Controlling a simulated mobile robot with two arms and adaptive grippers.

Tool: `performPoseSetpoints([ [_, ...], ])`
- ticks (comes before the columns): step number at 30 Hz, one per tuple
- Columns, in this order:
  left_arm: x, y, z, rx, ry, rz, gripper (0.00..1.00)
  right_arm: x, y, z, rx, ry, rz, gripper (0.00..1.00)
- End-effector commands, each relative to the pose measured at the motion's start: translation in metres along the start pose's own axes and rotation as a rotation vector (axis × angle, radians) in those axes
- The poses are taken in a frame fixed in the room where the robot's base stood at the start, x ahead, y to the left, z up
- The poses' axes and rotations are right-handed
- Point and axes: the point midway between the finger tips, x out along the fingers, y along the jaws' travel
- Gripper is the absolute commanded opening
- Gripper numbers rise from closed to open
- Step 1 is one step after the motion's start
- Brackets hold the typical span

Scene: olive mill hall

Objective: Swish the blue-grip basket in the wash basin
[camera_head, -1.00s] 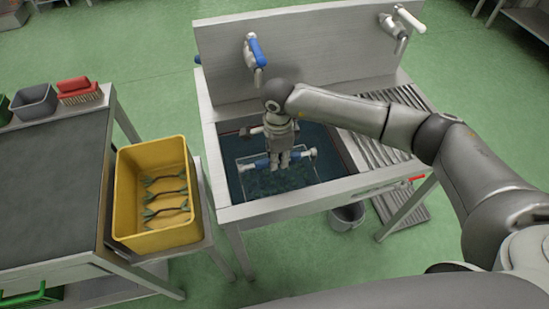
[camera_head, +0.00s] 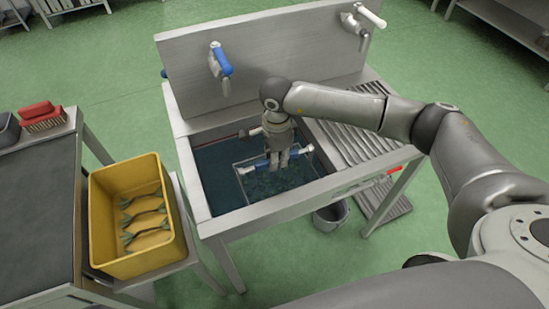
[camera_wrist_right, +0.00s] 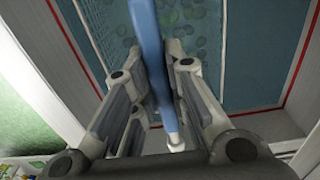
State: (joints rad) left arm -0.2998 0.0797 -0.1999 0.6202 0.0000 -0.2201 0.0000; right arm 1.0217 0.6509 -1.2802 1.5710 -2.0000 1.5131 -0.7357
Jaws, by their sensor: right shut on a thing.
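The wash basin (camera_head: 262,209) is a steel sink holding dark water. The wire basket with the blue grip (camera_head: 301,153) sits low in it, towards the right side, with green pieces inside. My right gripper (camera_head: 279,165) reaches down from above and is shut on the blue grip. In the right wrist view the blue grip (camera_wrist_right: 148,40) runs between the two fingers, with the basket mesh (camera_wrist_right: 197,35) and round green pieces below. How deep the basket is in the water is hard to tell. My left gripper is not in view.
A blue-handled tap (camera_head: 221,62) and a white-handled tap (camera_head: 361,20) stick out from the backsplash. A ribbed drainboard (camera_head: 352,130) lies right of the basin. A yellow crate (camera_head: 98,225) with leafy items stands left. A bucket (camera_head: 331,217) stands below.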

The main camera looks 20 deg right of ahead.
Motion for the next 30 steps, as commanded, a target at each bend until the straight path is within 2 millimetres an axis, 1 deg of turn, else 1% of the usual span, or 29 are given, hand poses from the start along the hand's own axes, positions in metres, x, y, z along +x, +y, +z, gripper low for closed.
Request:
performPoseSetpoints([
  [1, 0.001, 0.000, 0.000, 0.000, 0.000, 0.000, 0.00, -0.001, -0.001, 0.006, -0.004, -0.003, -0.003, 0.00],
  [22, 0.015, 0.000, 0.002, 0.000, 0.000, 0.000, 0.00, 0.000, -0.001, 0.066, -0.003, -0.002, -0.003, 0.00],
  [27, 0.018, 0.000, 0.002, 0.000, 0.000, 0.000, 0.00, -0.001, -0.001, 0.075, -0.002, -0.001, -0.003, 0.00],
  [30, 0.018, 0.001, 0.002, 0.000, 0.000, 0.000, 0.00, -0.001, -0.001, 0.077, 0.000, -0.001, -0.003, 0.00],
])
